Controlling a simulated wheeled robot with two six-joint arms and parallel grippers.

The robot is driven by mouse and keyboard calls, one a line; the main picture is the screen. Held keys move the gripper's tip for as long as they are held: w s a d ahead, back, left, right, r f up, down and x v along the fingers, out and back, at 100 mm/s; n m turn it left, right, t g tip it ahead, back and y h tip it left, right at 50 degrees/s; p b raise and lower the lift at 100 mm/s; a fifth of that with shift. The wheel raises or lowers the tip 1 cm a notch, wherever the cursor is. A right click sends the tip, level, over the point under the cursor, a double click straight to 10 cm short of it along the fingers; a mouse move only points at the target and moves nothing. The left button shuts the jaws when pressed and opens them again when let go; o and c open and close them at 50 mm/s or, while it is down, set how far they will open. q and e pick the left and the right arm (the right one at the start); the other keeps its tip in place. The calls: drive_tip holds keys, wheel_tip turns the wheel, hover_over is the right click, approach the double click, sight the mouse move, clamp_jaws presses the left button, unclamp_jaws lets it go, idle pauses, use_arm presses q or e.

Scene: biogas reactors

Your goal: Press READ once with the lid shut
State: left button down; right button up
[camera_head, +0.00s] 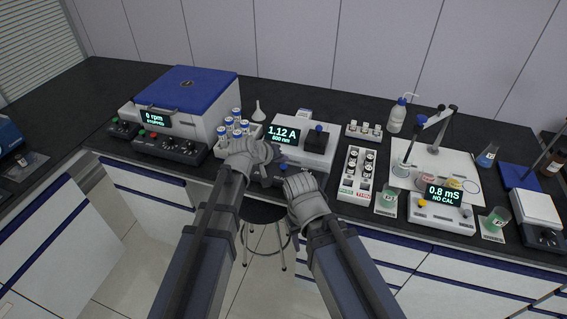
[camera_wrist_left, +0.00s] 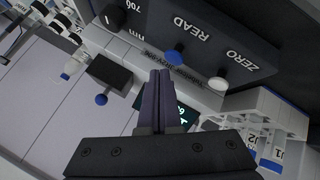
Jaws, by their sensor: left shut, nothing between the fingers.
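The photometer (camera_head: 299,150) is a white box whose display (camera_head: 282,135) reads 1.12 A, 600 nm. Its black lid (camera_head: 317,139) appears shut; it also shows in the left wrist view (camera_wrist_left: 108,72) with a blue knob. The dark control panel (camera_wrist_left: 215,40) carries the blue READ button (camera_wrist_left: 174,57) and the white ZERO button (camera_wrist_left: 217,83). My left gripper (camera_head: 274,153) is shut and empty over the panel. In the left wrist view its fingertips (camera_wrist_left: 160,74) appear close to READ; contact cannot be told. My right gripper (camera_head: 284,184) is in front of the panel, its fingers unclear.
A rack of blue-capped tubes (camera_head: 233,130) stands left of the photometer, beside the blue-lidded centrifuge (camera_head: 190,95). A white vial rack (camera_head: 356,175) stands close on the right. A conductivity meter (camera_head: 441,211) and beakers lie further right. A stool (camera_head: 262,212) is below the bench edge.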

sight(282, 168)
use_arm(q)
drive_tip(key=shift+r, duration=0.1)
wheel_tip(282, 168, up, 5)
drive_tip(key=p, duration=0.5)
idle(0.4)
drive_tip(key=shift+s, duration=0.1)
idle(0.4)
drive_tip(key=s+a+f+m+g+y, duration=0.2)
drive_tip(key=s, duration=0.6)
drive_tip(key=s+a+f+m+g+y, duration=0.1)
drive_tip(key=s+f+g+y, duration=0.1)
drive_tip(key=s, duration=0.7)
drive_tip(key=s+a+f+m+g+y, duration=0.2)
drive_tip(key=s+g, duration=0.1)
drive_tip(key=s, duration=0.5)
drive_tip(key=shift+s+a+f+m+g+y, duration=0.25)
drive_tip(key=shift+a+f+m+g+y, duration=0.05)
drive_tip(key=shift+f+g+y, duration=0.1)
drive_tip(key=c, duration=1.6)
unclamp_jaws()
